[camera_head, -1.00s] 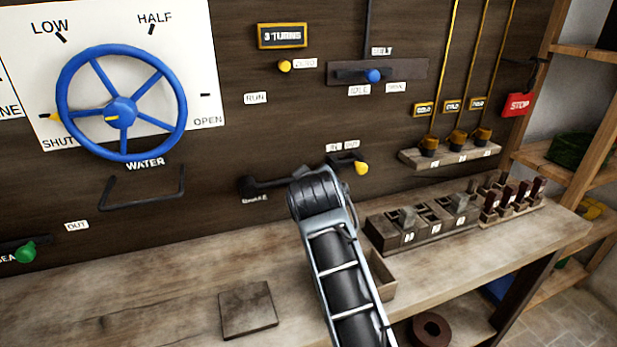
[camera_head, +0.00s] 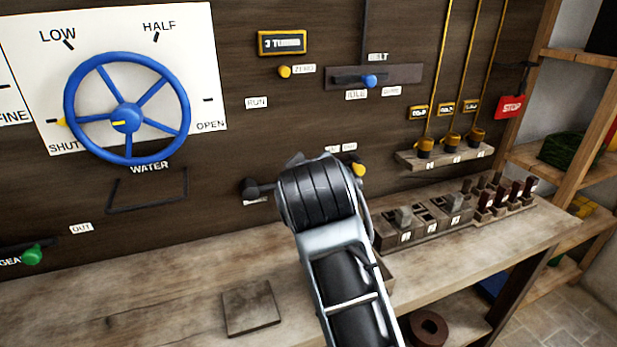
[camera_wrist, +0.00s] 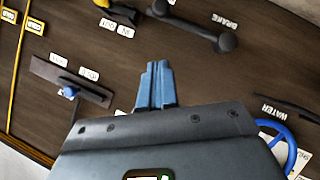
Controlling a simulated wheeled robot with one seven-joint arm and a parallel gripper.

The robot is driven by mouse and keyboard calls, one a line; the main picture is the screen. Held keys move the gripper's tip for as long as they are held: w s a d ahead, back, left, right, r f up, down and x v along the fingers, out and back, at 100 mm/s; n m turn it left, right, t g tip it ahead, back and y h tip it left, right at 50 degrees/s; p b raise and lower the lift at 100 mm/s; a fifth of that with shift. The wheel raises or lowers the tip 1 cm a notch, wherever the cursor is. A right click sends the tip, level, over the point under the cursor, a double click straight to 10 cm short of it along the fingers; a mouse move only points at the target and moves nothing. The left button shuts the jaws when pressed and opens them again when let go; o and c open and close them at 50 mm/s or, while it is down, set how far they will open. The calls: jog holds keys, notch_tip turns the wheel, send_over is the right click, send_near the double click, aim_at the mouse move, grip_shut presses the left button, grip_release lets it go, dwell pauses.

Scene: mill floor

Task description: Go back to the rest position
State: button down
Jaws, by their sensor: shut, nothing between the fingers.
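My gripper (camera_wrist: 155,86) shows in the wrist view as two blue fingers pressed together, with nothing between them. It is in front of the dark board, between the brake lever (camera_wrist: 196,24) and the belt slider with the blue knob (camera_wrist: 70,92), and it appears apart from both. In the head view my arm rises from the bottom middle and hides the gripper and part of the brake lever (camera_head: 253,189). The blue water wheel (camera_head: 126,118) is on the left of the board, its yellow pointer near SHUT.
The bench (camera_head: 160,290) runs below the board, with a square plate (camera_head: 250,308) on it. A row of switch blocks (camera_head: 425,222) stands right of my arm. Ropes with yellow-capped ends (camera_head: 425,147), a red STOP tag (camera_head: 511,106) and wooden shelves (camera_head: 575,60) are further right.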

jog(key=s+d+f, duration=0.6)
jog(key=s+f, duration=0.2)
jog(key=f, duration=0.3)
jog(key=s+d+f+m, duration=0.1)
jog(key=s+d+f, duration=0.2)
jog(key=s, duration=0.4)
jog(key=s+d+f+t+y, duration=0.1)
jog(key=s+d+f, duration=0.2)
jog(key=s, duration=0.4)
jog(key=s+d+f+m, duration=0.1)
jog(key=s+d+f, duration=0.15)
jog(key=s, duration=0.45)
jog(key=s+d+r+m, duration=0.1)
jog(key=s+r, duration=0.2)
jog(key=s, duration=0.4)
jog(key=s+d+r+m, duration=0.1)
jog(key=s+r+m, duration=0.1)
jog(key=s, duration=0.5)
jog(key=s+r+m+t, duration=0.1)
jog(key=s+r, duration=0.2)
jog(key=s, duration=0.5)
jog(key=shift+d+r+m+h, duration=0.3)
jog(key=shift+d+r+m, duration=0.05)
jog(key=shift+d+m, duration=0.05)
jog(key=shift+s, duration=0.1)
